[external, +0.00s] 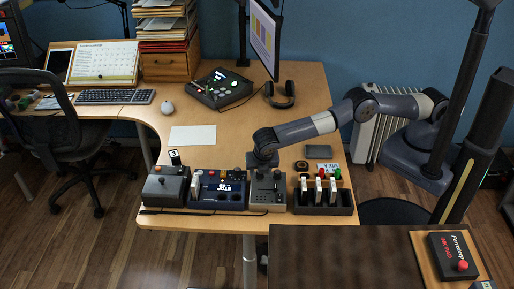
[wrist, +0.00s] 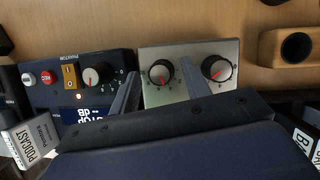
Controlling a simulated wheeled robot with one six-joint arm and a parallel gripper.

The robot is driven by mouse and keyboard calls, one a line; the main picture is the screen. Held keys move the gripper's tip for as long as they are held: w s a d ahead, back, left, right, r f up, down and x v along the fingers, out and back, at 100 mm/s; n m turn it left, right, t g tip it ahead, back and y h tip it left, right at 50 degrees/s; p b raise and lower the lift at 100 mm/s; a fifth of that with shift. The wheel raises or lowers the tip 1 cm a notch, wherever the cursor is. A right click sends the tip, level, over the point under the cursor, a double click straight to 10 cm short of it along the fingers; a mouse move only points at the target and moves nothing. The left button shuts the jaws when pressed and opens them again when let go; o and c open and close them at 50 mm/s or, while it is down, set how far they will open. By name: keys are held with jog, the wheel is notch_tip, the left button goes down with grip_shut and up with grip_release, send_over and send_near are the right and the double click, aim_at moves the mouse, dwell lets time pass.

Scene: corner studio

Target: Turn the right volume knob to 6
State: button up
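A silver panel (wrist: 150,97) carries two black knobs with red markings in the wrist view. The left knob (wrist: 160,72) lies between my fingertips in the picture.
A blue audio unit (external: 221,190) with its own knob and switches stands left of the box. In the wrist view, a wooden block with a dark round opening (wrist: 290,48) is at right. Table behind is partly free.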

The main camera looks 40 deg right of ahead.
jog(key=p+v, duration=0.6)
jog(key=v, duration=0.4)
jog(key=shift+s+r, duration=0.2)
jog(key=shift+r, duration=0.15)
jog(key=shift+f, duration=0.15)
